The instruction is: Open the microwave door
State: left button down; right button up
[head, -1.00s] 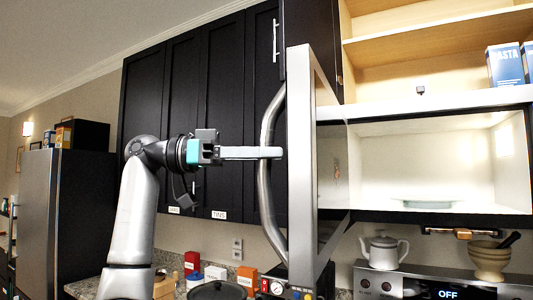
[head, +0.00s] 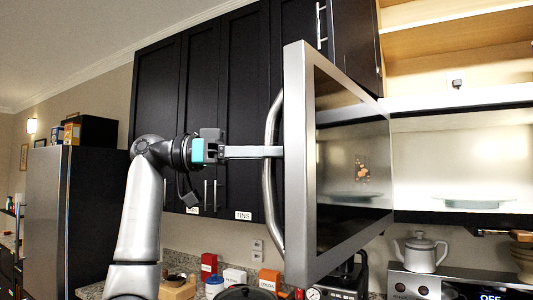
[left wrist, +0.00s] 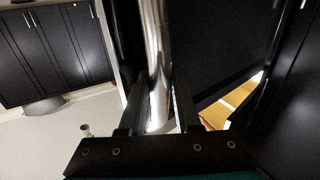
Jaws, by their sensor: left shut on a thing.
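The microwave door (head: 299,190) stands wide open in the head view, its dark inner face (head: 345,130) turned towards the right. Its long curved metal handle (head: 268,185) is on the left side of the door. My left gripper (head: 279,152) is shut on the handle near its middle. In the left wrist view the handle (left wrist: 156,50) runs upright between the two fingers (left wrist: 155,110) of this gripper. The lit microwave cavity (head: 450,165) shows to the right of the door, with a glass plate (head: 472,203) inside. My right gripper is out of view.
Dark wall cabinets (head: 205,110) stand behind the door and arm. A fridge (head: 48,215) is at the left. Below are a white teapot (head: 419,252), a mortar (head: 522,262) and several small boxes and pots. Open shelves (head: 460,48) are above the cavity.

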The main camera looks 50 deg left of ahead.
pick_arm(q)
jog(key=c, duration=0.7)
grip_release()
jog(key=shift+w, duration=0.1)
jog(key=shift+o, duration=0.2)
jog(key=v, duration=1.5)
jog(key=shift+p, duration=0.35)
jog(key=shift+a, duration=0.1)
